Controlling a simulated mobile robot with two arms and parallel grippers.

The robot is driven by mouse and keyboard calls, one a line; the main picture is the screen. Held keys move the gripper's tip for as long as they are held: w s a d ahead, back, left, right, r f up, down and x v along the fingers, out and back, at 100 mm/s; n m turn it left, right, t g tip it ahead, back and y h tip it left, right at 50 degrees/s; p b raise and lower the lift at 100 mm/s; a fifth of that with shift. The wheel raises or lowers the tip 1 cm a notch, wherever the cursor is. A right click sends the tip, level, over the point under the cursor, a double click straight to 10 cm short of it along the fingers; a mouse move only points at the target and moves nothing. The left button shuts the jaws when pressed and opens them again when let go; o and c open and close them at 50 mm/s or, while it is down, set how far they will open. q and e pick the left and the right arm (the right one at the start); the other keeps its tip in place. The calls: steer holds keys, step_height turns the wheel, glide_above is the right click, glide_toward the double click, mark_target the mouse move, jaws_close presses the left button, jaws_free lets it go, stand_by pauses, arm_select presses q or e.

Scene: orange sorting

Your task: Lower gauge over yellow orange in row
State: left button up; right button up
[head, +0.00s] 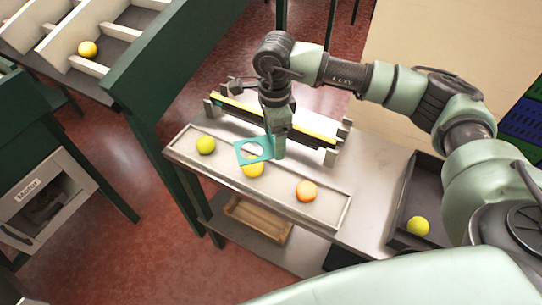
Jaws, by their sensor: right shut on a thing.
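My right gripper (276,143) is shut on the gauge (266,153), a flat teal plate with a round hole. The gauge hangs above the row tray (327,216), overlapping the upper part of the yellow orange (253,171) in the middle of the row. Most of that orange shows below the plate's near edge; the hole shows mainly a pale surface. I cannot tell the exact gap between them. A greenish-yellow orange (206,145) lies left in the tray, and an orange-coloured one (306,191) lies right. My left gripper is out of view.
A rail with a yellow strip (310,132) stands behind the tray. A dark bin (404,222) at right holds a yellow orange (418,226). A divided pale rack (88,67) with one orange (88,49) is at upper left. Bare bench lies right of the tray.

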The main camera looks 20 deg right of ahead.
steer(key=shift+r+p, duration=0.4)
steer(key=shift+r, duration=0.65)
